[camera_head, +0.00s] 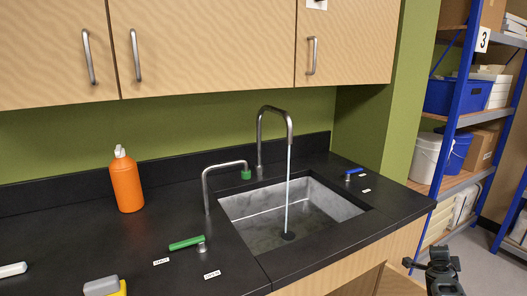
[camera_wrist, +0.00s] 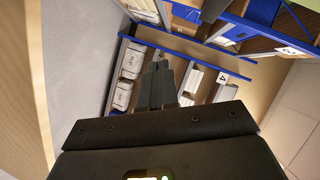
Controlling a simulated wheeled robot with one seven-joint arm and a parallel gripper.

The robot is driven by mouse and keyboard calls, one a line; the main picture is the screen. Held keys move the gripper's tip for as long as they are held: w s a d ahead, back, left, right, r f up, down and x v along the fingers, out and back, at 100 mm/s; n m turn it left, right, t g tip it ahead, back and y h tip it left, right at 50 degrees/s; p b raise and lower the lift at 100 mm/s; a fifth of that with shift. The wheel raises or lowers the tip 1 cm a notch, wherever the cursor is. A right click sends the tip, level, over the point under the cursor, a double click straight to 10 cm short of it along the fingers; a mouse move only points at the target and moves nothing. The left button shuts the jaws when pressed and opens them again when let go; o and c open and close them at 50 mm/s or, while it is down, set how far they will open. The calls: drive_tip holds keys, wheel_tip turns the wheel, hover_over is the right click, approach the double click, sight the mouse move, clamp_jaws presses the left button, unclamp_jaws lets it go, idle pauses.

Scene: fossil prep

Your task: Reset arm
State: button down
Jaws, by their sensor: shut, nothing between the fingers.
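My gripper (camera_head: 441,262) is at the lower right in the head view, in front of the counter and short of the blue shelving. It is clear of the counter and holds nothing. In the wrist view my gripper (camera_wrist: 158,84) has its fingers together, pointing toward the shelves. A stream of water (camera_head: 287,185) runs from the tall faucet (camera_head: 272,112) into the sink (camera_head: 250,208). The blue tap handle (camera_head: 356,171) is to the right of the sink. The green tap handle (camera_head: 187,242) is on the counter at the left, by small labels.
The black counter (camera_head: 100,240) carries an orange bottle (camera_head: 127,184) and a grey and yellow block (camera_head: 104,287). Cabinets (camera_head: 200,45) hang above. Blue shelving (camera_head: 463,110) with bins stands at the right. Floor (camera_head: 480,256) shows between my gripper and the shelving.

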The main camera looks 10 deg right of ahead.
drive_tip(key=s+a+f+n+t, duration=0.1)
drive_tip(key=s+a+f+n, duration=0.25)
drive_tip(key=s, duration=0.45)
drive_tip(key=s+a+f+n, duration=0.2)
drive_tip(key=s+f+n, duration=0.15)
drive_tip(key=s, duration=0.35)
drive_tip(key=s+a+n+t+y, duration=0.3)
drive_tip(key=s+a+n, duration=0.4)
drive_tip(key=s+a, duration=0.75)
drive_tip(key=s+a+r+n+t+y+b, duration=0.1)
drive_tip(key=s+a+r+n+y, duration=0.25)
drive_tip(key=s+a, duration=0.4)
drive_tip(key=s+a+r+n+y, duration=0.25)
drive_tip(key=s+a+r, duration=0.25)
drive_tip(key=s+a, duration=0.25)
drive_tip(key=s+a+r+n+y, duration=0.1)
drive_tip(key=s+a+r, duration=0.3)
drive_tip(key=r, duration=0.2)
drive_tip(key=s+a+r+n+y, duration=0.1)
drive_tip(key=s+a+r, duration=0.2)
drive_tip(key=a+r, duration=0.2)
wheel_tip(320, 180, up, 3)
drive_tip(key=shift+s+a+f+n, duration=0.2)
drive_tip(key=shift+s+a+n, duration=0.05)
drive_tip(key=shift+s+n, duration=0.15)
